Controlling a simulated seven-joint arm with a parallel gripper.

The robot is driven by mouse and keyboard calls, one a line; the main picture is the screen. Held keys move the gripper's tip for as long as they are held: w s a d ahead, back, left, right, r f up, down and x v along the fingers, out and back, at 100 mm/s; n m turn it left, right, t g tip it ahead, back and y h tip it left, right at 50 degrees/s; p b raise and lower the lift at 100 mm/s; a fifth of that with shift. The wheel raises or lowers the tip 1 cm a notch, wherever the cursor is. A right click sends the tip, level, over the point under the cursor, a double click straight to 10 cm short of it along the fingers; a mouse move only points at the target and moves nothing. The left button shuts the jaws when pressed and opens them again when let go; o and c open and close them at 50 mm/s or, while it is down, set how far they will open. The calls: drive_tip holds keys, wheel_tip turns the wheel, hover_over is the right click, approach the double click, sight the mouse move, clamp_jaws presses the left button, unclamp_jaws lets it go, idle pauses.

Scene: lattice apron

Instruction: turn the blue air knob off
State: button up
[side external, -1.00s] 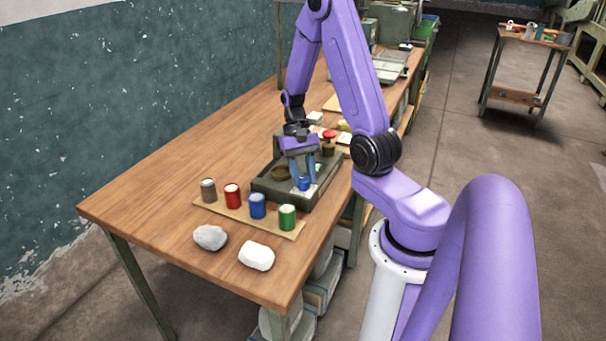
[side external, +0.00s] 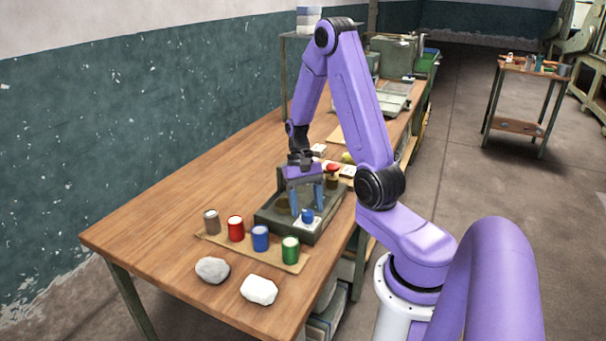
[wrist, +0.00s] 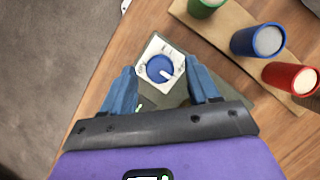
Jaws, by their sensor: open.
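The blue knob (wrist: 158,68) is round and has a white pointer mark toward its lower right in the wrist view. It sits on a small white plate (wrist: 151,47) on a dark green panel box. In the side view the knob (side external: 307,216) is at the front of that box (side external: 327,229). My gripper (side external: 306,209) points down over the box with its fingers apart. In the wrist view the two blue fingers of my gripper (wrist: 160,75) stand on either side of the knob, with visible gaps. I cannot tell whether their tips are level with it.
Two pale lumps (side external: 212,270) (side external: 259,290) lie nearer the table's front edge. The left part of the wooden table (side external: 160,220) is clear.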

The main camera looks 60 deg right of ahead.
drive_tip(key=v, duration=1.6)
drive_tip(key=shift+w+r, duration=0.15)
drive_tip(key=shift+r, duration=0.1)
drive_tip(key=s+a+f+n+h, duration=0.1)
drive_tip(key=s+a+n+h, duration=0.2)
drive_tip(key=a+n, duration=1.05)
drive_tip(key=s+a+f+n+t, duration=0.2)
drive_tip(key=s+a+n, duration=0.6)
drive_tip(key=s+a, duration=0.4)
drive_tip(key=s+t, duration=0.1)
drive_tip(key=s, duration=0.2)
drive_tip(key=shift+s+a+f, duration=0.2)
drive_tip(key=shift+s+f, duration=0.1)
drive_tip(key=shift+s, duration=0.05)
